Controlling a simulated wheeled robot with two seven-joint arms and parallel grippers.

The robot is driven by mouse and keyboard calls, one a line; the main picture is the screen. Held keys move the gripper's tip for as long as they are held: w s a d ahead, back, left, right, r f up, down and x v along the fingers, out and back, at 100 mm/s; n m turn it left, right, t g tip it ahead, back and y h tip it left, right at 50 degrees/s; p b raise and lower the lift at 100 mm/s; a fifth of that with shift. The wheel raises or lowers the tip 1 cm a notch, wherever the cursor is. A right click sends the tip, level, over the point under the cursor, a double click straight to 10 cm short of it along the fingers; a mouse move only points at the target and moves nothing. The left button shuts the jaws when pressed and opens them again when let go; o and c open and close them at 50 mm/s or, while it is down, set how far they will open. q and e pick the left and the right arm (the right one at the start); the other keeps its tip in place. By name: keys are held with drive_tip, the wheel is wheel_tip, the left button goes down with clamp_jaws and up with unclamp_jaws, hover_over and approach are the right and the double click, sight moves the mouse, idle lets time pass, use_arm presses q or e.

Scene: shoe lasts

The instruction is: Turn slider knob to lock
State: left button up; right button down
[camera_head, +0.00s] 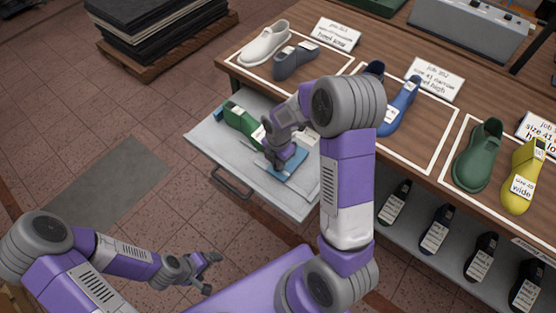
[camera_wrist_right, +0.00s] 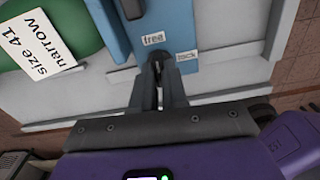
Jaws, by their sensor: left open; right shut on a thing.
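A blue slider fixture (camera_head: 288,168) lies in the open grey drawer (camera_head: 215,145). In the right wrist view the blue fixture (camera_wrist_right: 195,18) carries a "free" label (camera_wrist_right: 153,38) and a second label (camera_wrist_right: 187,56) that seems to read "lock". My right gripper (camera_head: 272,158) reaches down to the fixture. In the wrist view its fingers (camera_wrist_right: 158,85) are shut on a small dark slider knob (camera_wrist_right: 158,60), mostly hidden between the fingertips, just below the "free" label. My left gripper (camera_head: 208,272) is open and empty, low over the floor.
A green last (camera_head: 240,118) lies in the drawer beside the fixture; its tag reads "size 41 narrow" in the wrist view. The wooden table (camera_head: 415,150) behind holds shoes, lasts and cards. More dark lasts stand on a lower shelf (camera_head: 410,235).

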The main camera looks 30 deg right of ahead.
drive_tip(key=m, duration=0.3)
drive_tip(key=shift+m, duration=0.4)
drive_tip(key=m, duration=0.4)
drive_tip(key=shift+m, duration=0.3)
drive_tip(key=m, duration=0.4)
drive_tip(key=shift+m+p, duration=0.3)
drive_tip(key=shift+m, duration=2.1)
drive_tip(key=c, duration=1.2)
unclamp_jaws()
drive_tip(key=shift+o, duration=0.2)
drive_tip(key=shift+r, duration=0.1)
wheel_tip(320, 180, up, 8)
drive_tip(key=shift+f+p, duration=0.25)
drive_tip(key=shift+p, duration=0.8)
